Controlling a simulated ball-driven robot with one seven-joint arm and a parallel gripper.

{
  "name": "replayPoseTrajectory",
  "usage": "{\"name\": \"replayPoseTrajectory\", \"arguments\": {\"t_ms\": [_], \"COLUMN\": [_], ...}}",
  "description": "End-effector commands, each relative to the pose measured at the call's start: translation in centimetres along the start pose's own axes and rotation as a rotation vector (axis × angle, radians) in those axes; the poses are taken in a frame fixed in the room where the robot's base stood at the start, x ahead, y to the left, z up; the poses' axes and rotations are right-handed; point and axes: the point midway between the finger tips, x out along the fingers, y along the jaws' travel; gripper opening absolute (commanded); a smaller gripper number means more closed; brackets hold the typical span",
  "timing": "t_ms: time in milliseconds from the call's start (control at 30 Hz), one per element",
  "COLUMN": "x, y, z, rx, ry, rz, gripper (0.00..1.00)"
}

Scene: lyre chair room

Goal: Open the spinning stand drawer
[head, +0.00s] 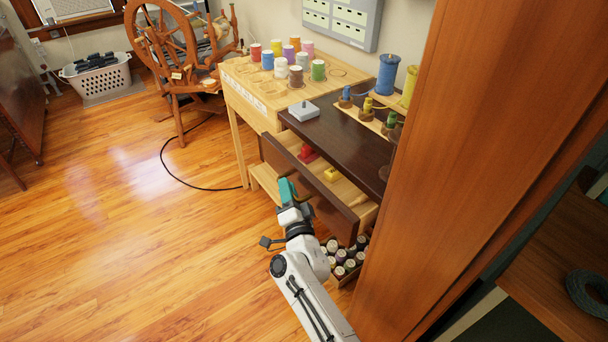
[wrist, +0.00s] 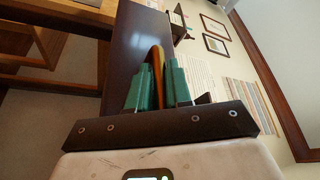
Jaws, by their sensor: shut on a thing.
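The stand's drawer (head: 332,212) is pulled out from under the dark top (head: 345,135) in the head view. Its front is dark, its inside is light wood, and a red piece (head: 308,154) and a yellow piece (head: 331,174) lie in it. My gripper (head: 286,190) is at the drawer front, left of its middle. In the wrist view the teal fingers (wrist: 160,88) are shut on a thin orange-brown wooden edge (wrist: 157,60), which looks like part of the drawer front. The exact contact is hidden in the head view.
A crate of spools (head: 345,257) sits below the drawer, close to my arm. A light wood table (head: 240,82) with several spools stands behind. A tall wooden panel (head: 470,170) blocks the right. A black cable (head: 172,172) crosses the floor; the floor at left is mostly clear.

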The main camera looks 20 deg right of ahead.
Motion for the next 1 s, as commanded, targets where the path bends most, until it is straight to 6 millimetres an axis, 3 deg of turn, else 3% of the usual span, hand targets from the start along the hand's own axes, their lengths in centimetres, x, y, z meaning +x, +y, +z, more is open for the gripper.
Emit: {"name": "replayPoseTrajectory", "arguments": {"t_ms": [100, 500, 700, 1000], "x": [-1.2, -4.7, -5.8, -6.5], "y": [-2.3, -7.4, -9.0, -10.0], "z": [2.7, 10.7, 13.1, 14.6], "rx": [0.001, 0.000, 0.000, -0.002], "ry": [-0.008, -0.005, -0.003, -0.002], "rz": [0.001, 0.001, 0.003, 0.004], "gripper": [0.00, 0.00, 0.00, 0.00]}}
